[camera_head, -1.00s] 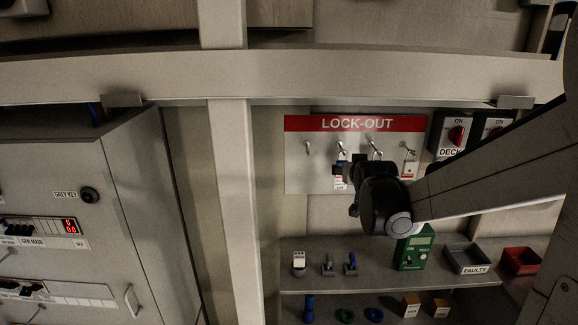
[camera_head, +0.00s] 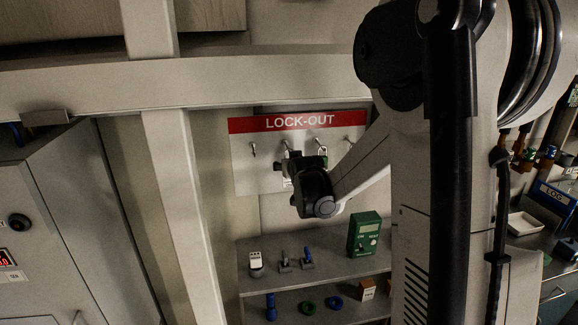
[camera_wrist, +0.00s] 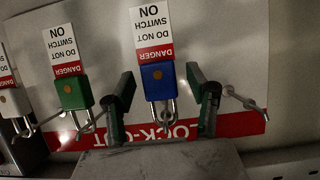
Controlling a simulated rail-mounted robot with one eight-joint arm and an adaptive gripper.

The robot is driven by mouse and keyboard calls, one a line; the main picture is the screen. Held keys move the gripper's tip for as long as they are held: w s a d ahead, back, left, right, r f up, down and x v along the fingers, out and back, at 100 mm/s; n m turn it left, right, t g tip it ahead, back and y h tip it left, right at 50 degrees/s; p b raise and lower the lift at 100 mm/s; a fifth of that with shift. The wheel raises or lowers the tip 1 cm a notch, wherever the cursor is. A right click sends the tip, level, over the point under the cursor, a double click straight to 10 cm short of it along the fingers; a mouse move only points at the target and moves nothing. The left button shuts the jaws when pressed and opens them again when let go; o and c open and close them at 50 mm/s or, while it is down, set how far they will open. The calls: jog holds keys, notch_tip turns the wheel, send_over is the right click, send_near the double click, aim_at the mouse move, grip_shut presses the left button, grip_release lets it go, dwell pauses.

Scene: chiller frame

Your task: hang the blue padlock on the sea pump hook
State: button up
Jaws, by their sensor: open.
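The blue padlock (camera_wrist: 157,80) hangs by its shackle at a hook on the lock-out board (camera_head: 243,178), with a red and white danger tag attached. The wrist view shows the board upside down. My gripper (camera_wrist: 160,88) is open, with one finger on each side of the blue padlock; I cannot tell whether either touches it. In the head view my gripper (camera_head: 281,166) is in front of the board and hides most of the padlock. A bare hook (camera_wrist: 243,99) is to the right in the wrist view, and also shows at the board's left (camera_head: 253,149). No hook label is readable.
A green padlock (camera_wrist: 72,88) with a tag hangs close beside my gripper, with another tagged lock (camera_wrist: 12,101) beyond it. Below the board, a shelf (camera_head: 262,285) holds a green tester (camera_head: 365,234) and small items. A pale vertical post (camera_head: 184,215) stands left of the board.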

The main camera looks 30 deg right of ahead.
jog(key=shift+w, duration=0.2)
jog(key=shift+c, duration=0.2)
grip_shut()
